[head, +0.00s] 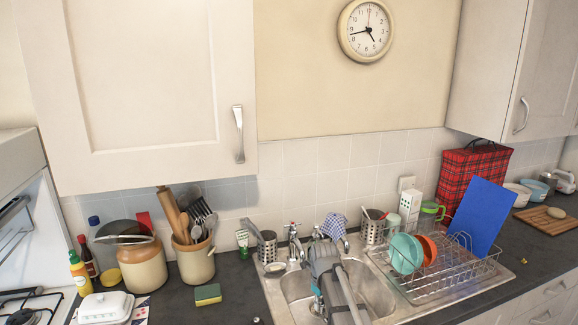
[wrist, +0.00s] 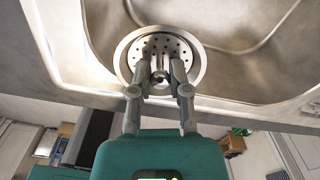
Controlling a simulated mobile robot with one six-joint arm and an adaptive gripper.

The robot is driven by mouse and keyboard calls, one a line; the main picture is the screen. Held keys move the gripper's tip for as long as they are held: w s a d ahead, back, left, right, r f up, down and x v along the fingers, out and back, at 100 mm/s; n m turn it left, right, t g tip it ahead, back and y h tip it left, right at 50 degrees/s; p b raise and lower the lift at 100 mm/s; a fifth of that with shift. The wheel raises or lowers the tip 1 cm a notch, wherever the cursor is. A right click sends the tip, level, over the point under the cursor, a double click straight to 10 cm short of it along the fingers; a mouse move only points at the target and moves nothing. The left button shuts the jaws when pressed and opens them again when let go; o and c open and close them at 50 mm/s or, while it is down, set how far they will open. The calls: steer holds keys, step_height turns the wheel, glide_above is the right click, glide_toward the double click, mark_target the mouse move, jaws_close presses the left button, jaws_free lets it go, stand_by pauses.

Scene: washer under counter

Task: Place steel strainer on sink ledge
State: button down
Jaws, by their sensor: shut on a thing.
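The steel strainer (wrist: 146,43) is a round metal disc with a wide rim, small holes and a centre knob. It shows in the wrist view at the top centre. My gripper (wrist: 159,76) is shut on its knob, with a finger on each side. The strainer overlaps the pale sink edge and part of the basin in that view; I cannot tell whether it touches the sink. In the head view my arm reaches over the steel sink (head: 377,297), and the strainer and fingertips are hidden. The sink ledge (head: 273,287) shows bare to the left of the basin.
A soap dish (head: 275,268) sits on the ledge's back left, near the taps (head: 293,240). A wire dish rack (head: 440,285) with plates and a blue board (head: 481,214) stands right of the basin. A sponge (head: 208,294) and crocks stand on the counter left.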

mark_target(320, 314)
steer(key=shift+f+b, duration=2.3)
steer(key=shift+f, duration=0.25)
steer(key=shift+r, duration=0.2)
step_height(320, 314, up, 7)
steer(key=p, duration=0.7)
steer(key=shift+f, duration=0.1)
step_height(320, 314, down, 7)
steer(key=b, duration=0.7)
steer(key=shift+f, duration=0.1)
stand_by(0.9)
stand_by(0.4)
step_height(320, 314, up, 7)
steer(key=p, duration=0.7)
steer(key=shift+r, duration=0.2)
step_height(320, 314, down, 7)
steer(key=b, duration=0.7)
steer(key=shift+f, duration=0.2)
